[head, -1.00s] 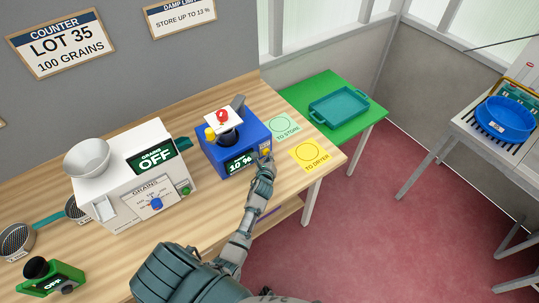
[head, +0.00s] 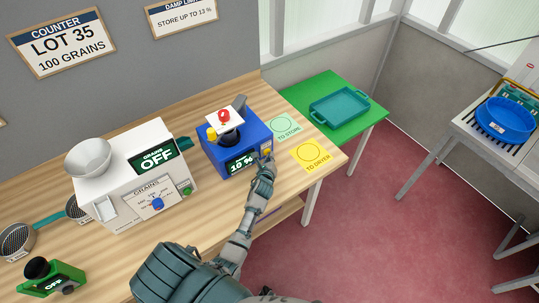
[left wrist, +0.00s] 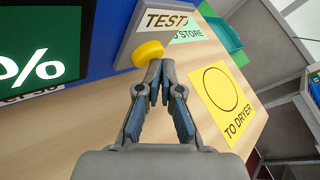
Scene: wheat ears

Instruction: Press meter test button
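The meter is a blue box (head: 216,153) on the wooden bench, with a green display (head: 241,163) showing a percent reading. My left gripper (head: 267,157) is at the meter's front right corner. In the left wrist view my left gripper (left wrist: 160,66) has its fingertips together with nothing between them, right beside the button's lower edge. I cannot tell whether they touch it. My right gripper is not in view.
A white grain counter (head: 125,208) reading OFF stands left of the meter. A yellow TO DRYER card (head: 312,156) and a green TO STORE card (head: 285,129) lie to its right. A teal tray (head: 339,108) rests on a green table. A green device (head: 66,282) sits front left.

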